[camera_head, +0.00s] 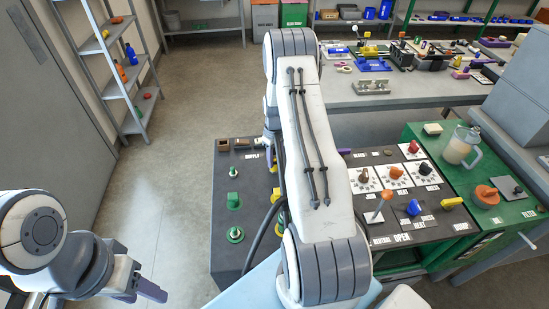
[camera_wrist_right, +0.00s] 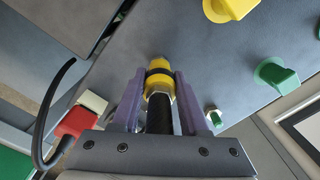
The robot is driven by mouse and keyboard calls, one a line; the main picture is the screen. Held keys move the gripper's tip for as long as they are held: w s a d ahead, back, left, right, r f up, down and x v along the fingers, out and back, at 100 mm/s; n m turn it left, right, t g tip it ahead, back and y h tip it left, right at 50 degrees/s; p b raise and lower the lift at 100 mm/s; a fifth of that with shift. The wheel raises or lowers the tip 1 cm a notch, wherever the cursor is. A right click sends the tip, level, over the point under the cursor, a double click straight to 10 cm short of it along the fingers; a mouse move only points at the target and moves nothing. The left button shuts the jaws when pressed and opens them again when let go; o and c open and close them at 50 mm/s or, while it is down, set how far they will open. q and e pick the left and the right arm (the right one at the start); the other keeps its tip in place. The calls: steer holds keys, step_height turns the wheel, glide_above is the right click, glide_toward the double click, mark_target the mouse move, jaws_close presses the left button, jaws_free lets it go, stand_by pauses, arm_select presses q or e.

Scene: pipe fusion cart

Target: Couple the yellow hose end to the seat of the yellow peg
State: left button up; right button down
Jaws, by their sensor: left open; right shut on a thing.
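My right gripper (camera_wrist_right: 159,78) is shut on the yellow hose end (camera_wrist_right: 158,86) in the right wrist view. The black hose (camera_wrist_right: 160,115) runs back from the hose end between the purple fingers. A yellow knob-like piece (camera_wrist_right: 231,7) on the dark panel, cut off by the top edge, may be the yellow peg; it is apart from the hose end. Whether the hose end tip touches the panel, I cannot tell. In the head view my right arm hides most of this area. My left gripper (camera_head: 150,290) is open and empty at the lower left, away from the cart.
Green fittings stand on the dark panel (camera_head: 225,262), one (camera_head: 235,235) near its front. A black hose loops beside my right arm. The cart's right side carries coloured knobs, a clear jug (camera_head: 461,145) and an orange piece (camera_head: 487,194). Floor at left is clear.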

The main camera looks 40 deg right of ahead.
steer(key=shift+f, duration=0.15)
steer(key=shift+c, duration=1.8)
jaws_free()
step_height(320, 180, up, 11)
steer(key=shift+f+b, duration=0.2)
steer(key=shift+b, duration=1)
